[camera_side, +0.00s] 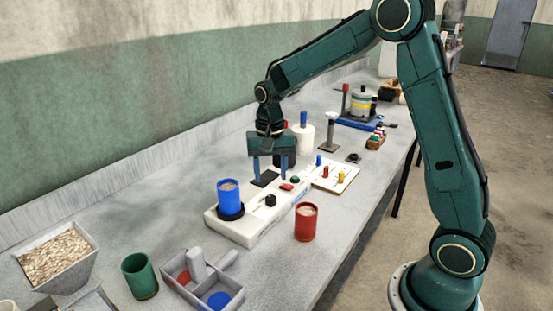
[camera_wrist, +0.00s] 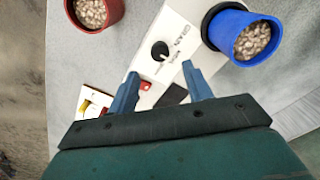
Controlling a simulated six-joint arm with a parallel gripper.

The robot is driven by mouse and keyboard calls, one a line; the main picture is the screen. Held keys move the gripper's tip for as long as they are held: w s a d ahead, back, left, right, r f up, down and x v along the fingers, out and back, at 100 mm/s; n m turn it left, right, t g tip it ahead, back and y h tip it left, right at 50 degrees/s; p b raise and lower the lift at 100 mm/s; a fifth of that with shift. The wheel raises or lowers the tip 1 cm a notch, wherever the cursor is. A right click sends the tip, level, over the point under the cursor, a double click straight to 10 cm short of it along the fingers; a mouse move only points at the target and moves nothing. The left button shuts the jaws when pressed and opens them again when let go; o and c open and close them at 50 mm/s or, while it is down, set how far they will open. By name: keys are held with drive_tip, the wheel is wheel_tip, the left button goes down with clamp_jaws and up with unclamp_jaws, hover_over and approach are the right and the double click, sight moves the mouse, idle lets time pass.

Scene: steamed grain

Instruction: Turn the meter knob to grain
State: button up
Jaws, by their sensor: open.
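The meter is a long white box (camera_side: 238,230) on the bench; part of it also shows in the wrist view (camera_wrist: 186,14). Its knob (camera_side: 270,200) is small, round and black. In the wrist view the knob (camera_wrist: 159,49) has a pale pointer mark and small lettering beside it, too small to read surely. My gripper (camera_side: 270,173) is open and empty above the box, behind the knob in the side view. In the wrist view the fingertips (camera_wrist: 160,70) are apart, with the knob just beyond them, not between them.
A blue cup of grain (camera_side: 229,194) stands on the box's black round seat. A red cup of grain (camera_side: 306,222) stands beside the box. Red (camera_side: 286,187) and green (camera_side: 295,180) buttons, a pegboard (camera_side: 331,176), a grey tray (camera_side: 190,288) and a green cup (camera_side: 140,276) are nearby.

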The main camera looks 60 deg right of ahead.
sight(271, 197)
drive_tip(key=shift+f, duration=3.55)
drive_tip(key=c, duration=1)
